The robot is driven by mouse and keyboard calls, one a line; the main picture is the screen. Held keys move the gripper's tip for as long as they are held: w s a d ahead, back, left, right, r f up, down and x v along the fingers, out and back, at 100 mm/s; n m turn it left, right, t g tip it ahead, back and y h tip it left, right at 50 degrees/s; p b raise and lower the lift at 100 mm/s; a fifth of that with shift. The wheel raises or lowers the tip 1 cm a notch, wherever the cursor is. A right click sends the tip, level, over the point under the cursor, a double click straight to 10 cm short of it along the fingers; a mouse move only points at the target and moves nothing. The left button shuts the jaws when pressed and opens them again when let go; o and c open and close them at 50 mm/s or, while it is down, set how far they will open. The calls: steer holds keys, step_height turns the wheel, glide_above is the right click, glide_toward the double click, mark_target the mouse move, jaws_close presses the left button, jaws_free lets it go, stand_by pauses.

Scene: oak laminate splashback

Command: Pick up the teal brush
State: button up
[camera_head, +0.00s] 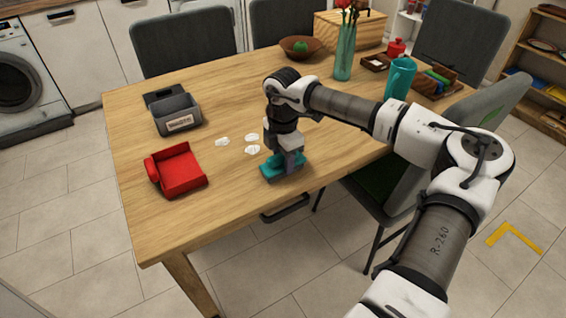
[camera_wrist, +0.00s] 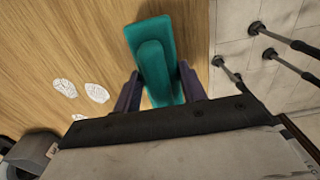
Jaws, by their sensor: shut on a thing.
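The teal brush (camera_head: 270,174) is at the front part of the wooden table (camera_head: 230,205), below my gripper (camera_head: 286,160). In the wrist view the teal brush (camera_wrist: 152,50) lies between the two dark fingers of my gripper (camera_wrist: 160,92), which is shut on it. The brush reaches out past the fingertips toward the top of the picture. The part of it nearest the wrist is hidden by the gripper body. I cannot tell whether the brush touches the table or is just above it.
A red tray (camera_head: 180,172) and a grey labelled bin (camera_head: 178,115) stand to the left. White patterned pieces (camera_head: 252,149) lie near the gripper. A teal pitcher (camera_head: 399,80), a vase (camera_head: 344,60) and a bowl (camera_head: 300,46) stand farther back. A chair (camera_head: 400,180) is at the right edge.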

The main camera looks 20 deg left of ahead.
steer(key=shift+r, duration=0.1)
step_height(320, 180, up, 20)
steer(key=b, duration=0.1)
steer(key=shift+b, duration=0.4)
steer(key=o, duration=0.4)
steer(key=shift+c, duration=1.3)
steer(key=shift+f, duration=0.2)
